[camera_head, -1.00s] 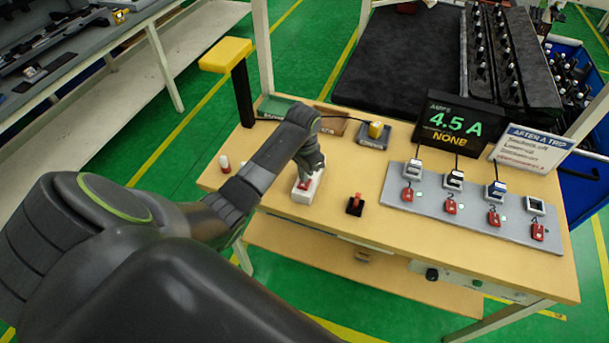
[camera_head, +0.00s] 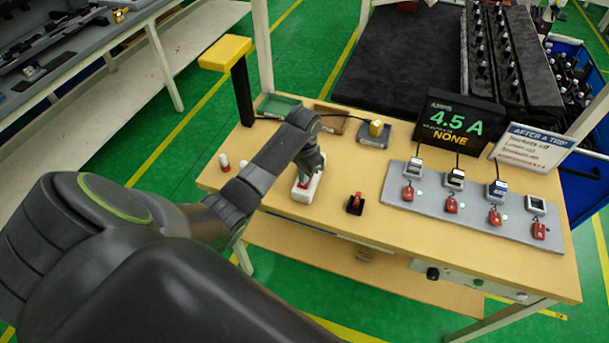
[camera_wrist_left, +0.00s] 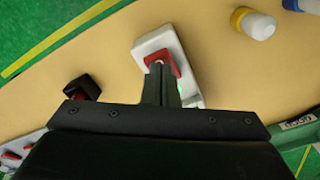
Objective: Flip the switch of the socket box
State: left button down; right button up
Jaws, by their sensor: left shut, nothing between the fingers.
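The white socket box (camera_head: 306,190) lies near the front left of the table, with a red switch (camera_wrist_left: 176,63) on its top. A small green light shows on it in the wrist view, beside the fingers. My left gripper (camera_wrist_left: 160,72) is shut and empty, its fingertips right at the red switch. In the head view my left gripper (camera_head: 308,178) is over the box and partly hides it. Whether the fingertips touch the switch, and which way it is tilted, I cannot tell. My right gripper is not in view.
A black block with a red lever (camera_head: 355,203) stands to the right of the box. A grey strip (camera_head: 400,199) with several red switches lies farther right, before a display (camera_head: 457,122) reading 4.5 A, NONE. A white and red cylinder (camera_head: 224,163) stands left.

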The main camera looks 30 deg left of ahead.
pick_arm(q)
jog(key=shift+s+f+b, duration=0.1)
jog(key=shift+f+b, duration=0.2)
jog(key=shift+f, duration=0.4)
notch_tip(320, 180, up, 2)
jog(key=p, duration=0.2)
jog(key=shift+r+p, duration=0.25)
jog(key=shift+p, duration=0.1)
jog(key=shift+r, duration=2.25)
